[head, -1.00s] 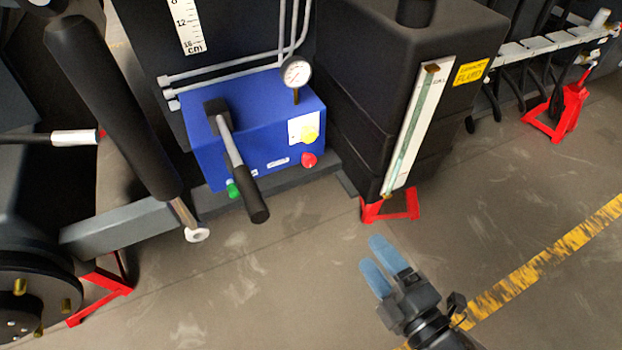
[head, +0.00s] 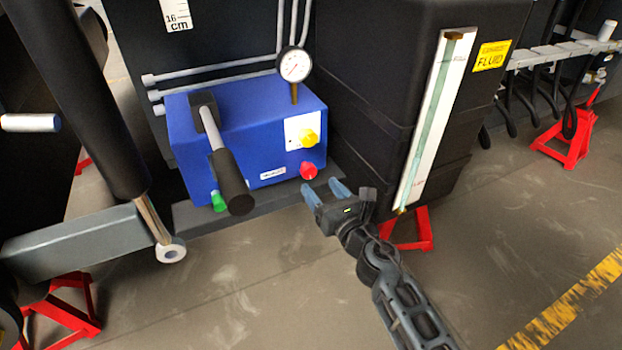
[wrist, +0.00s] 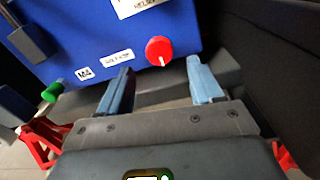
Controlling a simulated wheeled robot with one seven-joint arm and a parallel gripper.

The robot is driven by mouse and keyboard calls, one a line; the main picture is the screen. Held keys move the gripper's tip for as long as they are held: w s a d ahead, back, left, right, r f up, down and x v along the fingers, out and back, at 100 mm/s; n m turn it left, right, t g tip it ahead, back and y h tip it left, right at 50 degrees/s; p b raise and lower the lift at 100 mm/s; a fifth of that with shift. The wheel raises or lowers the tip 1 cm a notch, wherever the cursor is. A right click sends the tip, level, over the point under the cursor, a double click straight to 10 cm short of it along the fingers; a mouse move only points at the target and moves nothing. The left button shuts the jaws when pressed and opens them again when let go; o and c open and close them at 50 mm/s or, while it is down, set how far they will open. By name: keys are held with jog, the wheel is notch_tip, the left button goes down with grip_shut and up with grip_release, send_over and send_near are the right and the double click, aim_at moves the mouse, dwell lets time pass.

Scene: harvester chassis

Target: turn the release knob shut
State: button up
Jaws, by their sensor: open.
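The blue pump box (head: 240,130) carries a yellow knob (head: 308,137) on a white plate, a red knob (head: 308,170) below it and a green knob (head: 219,200) at lower left. The plate lettering is blurred, so I cannot be sure which is the release knob; the plate's lower edge shows in the wrist view (wrist: 138,6), its yellow knob out of frame. My gripper (head: 323,188) is open and empty, just below and right of the red knob. In the wrist view the red knob (wrist: 159,50) appears between and beyond my fingertips (wrist: 160,72), apparently untouched.
A black-gripped lever (head: 230,180) projects from the box's front left. A pressure gauge (head: 295,65) stands on top. A black fluid tank (head: 370,90) with a sight gauge (head: 435,120) stands close right. A grey ledge (head: 200,220) runs under the box. Open floor lies in front.

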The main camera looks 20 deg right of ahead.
aim_at(310, 174)
jog(key=shift+w+a+b, duration=0.1)
jog(key=shift+w+b, duration=0.4)
jog(key=shift+w, duration=2.55)
jog(key=shift+c, duration=0.5)
jog(key=c, duration=1)
jog(key=shift+o, duration=0.2)
